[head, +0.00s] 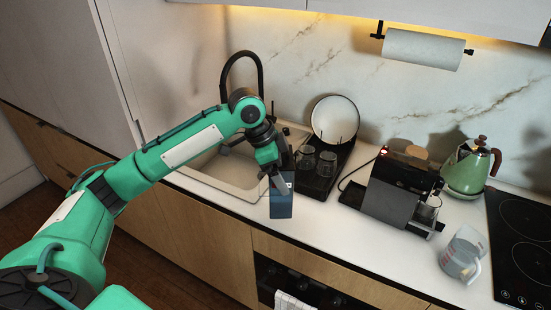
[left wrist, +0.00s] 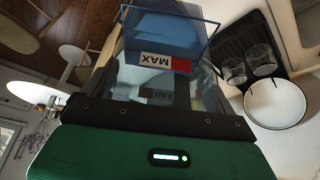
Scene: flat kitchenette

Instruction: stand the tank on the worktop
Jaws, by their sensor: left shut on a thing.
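The tank (head: 281,206) is a see-through, bluish box, roughly upright near the front edge of the worktop (head: 330,235), in front of the sink's right end. I cannot tell whether its base touches the worktop. My left gripper (head: 279,182) is shut on the tank's upper part, reaching in from the upper left. In the left wrist view the tank (left wrist: 165,38) fills the top middle, with blue in its far part and a red and white MAX label. The fingertips are hard to make out there. My right gripper is not in view.
A black drying rack (head: 322,180) with glasses and a white plate (head: 335,120) stands just right of the tank. A coffee machine (head: 392,190), green kettle (head: 468,165) and clear jug (head: 460,258) stand further right. The worktop front between tank and jug is clear.

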